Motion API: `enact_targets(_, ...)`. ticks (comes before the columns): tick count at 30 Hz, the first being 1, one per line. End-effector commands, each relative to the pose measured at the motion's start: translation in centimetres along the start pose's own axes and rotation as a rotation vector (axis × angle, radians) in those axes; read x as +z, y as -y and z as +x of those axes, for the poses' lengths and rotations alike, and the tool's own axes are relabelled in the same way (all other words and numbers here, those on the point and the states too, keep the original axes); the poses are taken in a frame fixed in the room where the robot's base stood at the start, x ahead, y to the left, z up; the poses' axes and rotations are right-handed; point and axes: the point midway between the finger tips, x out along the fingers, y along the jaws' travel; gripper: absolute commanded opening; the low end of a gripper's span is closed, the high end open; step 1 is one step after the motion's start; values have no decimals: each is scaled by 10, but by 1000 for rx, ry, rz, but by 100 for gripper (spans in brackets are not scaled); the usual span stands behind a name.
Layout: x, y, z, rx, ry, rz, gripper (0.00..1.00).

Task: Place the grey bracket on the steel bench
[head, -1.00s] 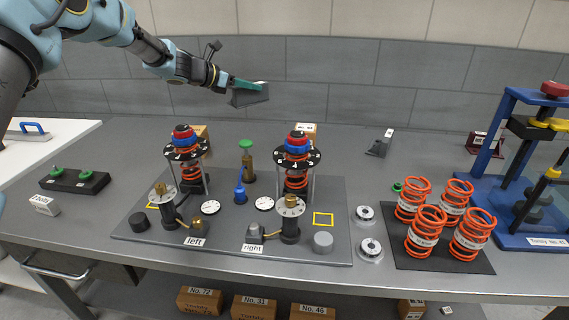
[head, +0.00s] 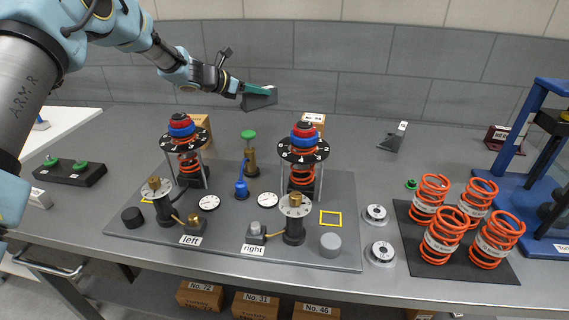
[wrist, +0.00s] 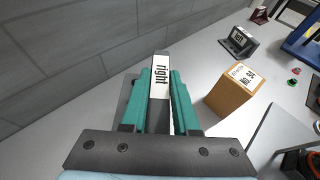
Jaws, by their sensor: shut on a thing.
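My gripper (head: 256,90) is shut on a grey bracket (head: 261,99) and holds it in the air above the back of the steel bench (head: 445,150).
The fixture plate (head: 225,240) carries two spring towers and gauges. Cardboard boxes (head: 313,121) stand behind the towers. Orange springs (head: 441,238) sit on a black mat at right, near a blue press (head: 520,130). The bench's back strip right of the boxes is mostly free.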

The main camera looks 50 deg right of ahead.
Motion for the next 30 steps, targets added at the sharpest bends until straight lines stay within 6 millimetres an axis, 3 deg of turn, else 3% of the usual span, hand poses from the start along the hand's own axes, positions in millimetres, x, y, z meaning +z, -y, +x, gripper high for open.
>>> enact_targets(9,-44,0,18,1,1,-2,0)
enact_targets(21,-86,0,36,0,1,-1,0)
enact_targets(30,-91,-1,38,2,3,2,0)
